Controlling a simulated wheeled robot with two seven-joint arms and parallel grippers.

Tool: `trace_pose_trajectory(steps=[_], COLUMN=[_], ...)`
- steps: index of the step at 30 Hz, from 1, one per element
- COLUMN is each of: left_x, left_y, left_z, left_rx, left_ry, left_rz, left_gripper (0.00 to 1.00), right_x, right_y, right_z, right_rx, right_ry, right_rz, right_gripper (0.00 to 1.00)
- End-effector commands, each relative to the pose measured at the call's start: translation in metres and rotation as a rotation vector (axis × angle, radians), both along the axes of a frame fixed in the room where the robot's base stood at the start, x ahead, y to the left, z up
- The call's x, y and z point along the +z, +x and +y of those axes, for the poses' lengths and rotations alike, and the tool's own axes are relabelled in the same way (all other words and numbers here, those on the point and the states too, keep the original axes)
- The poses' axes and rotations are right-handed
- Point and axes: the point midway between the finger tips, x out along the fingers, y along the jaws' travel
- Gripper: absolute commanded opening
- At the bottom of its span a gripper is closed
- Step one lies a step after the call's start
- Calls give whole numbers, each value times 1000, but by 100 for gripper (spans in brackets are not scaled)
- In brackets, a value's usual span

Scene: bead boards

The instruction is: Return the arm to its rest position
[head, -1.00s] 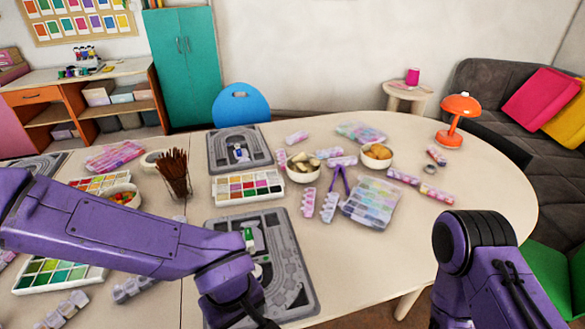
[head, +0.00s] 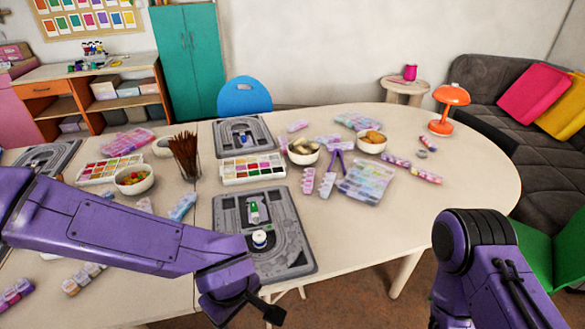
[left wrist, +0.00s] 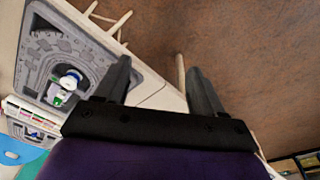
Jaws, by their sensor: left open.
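My left arm comes in from the left in the head view. Its gripper (head: 268,310) is at the table's near edge, in front of the near bead board. In the left wrist view the left gripper (left wrist: 165,85) has its two fingers spread, with nothing between them but floor and the table edge. The near grey bead board (head: 227,216) lies on the table with a green and white piece (head: 254,210) and a round white and blue piece (head: 260,239) on it. My right arm shows at the lower right; its gripper is out of view.
A second grey board (head: 225,137) lies farther back. A paint set (head: 253,170), a brush cup (head: 186,158), bowls (head: 303,152), a clear bead box (head: 366,182) and an orange lamp (head: 451,105) stand on the table. The table's right front (head: 400,225) is clear.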

Motion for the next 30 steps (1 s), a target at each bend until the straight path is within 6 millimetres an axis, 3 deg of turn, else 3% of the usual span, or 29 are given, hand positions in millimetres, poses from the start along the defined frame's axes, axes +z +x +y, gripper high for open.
trace_pose_trajectory(steps=[8, 11, 14, 17, 21, 24, 26, 30], left_x=[-27, -51, -87, -138, -206, -230, -237, -240], left_y=[35, 43, 43, 21, -53, -101, -121, -129], left_z=[46, 71, 100, 130, 164, 184, 193, 195], left_rx=[158, 193, 189, 113, -114, -235, -255, -264], left_ry=[124, 180, 230, 254, 242, 263, 285, 289], left_rz=[-222, -306, -390, -435, -342, -230, -179, -159], left_gripper=[68, 68, 68, 68, 68, 68, 68, 68], right_x=[0, 0, 0, 0, 0, 0, 0, 0], right_y=[0, 0, 0, 0, -1, 0, 0, 0], right_z=[0, 0, 0, 0, 0, 0, 0, 0], right_rx=[0, 0, 0, 0, 0, 0, 0, 0], right_ry=[1, 1, 1, 1, 1, 1, 0, 0], right_rz=[1, 1, 1, 1, 1, 1, 1, 1], right_gripper=[26, 26, 26, 26, 26, 26, 26, 26])
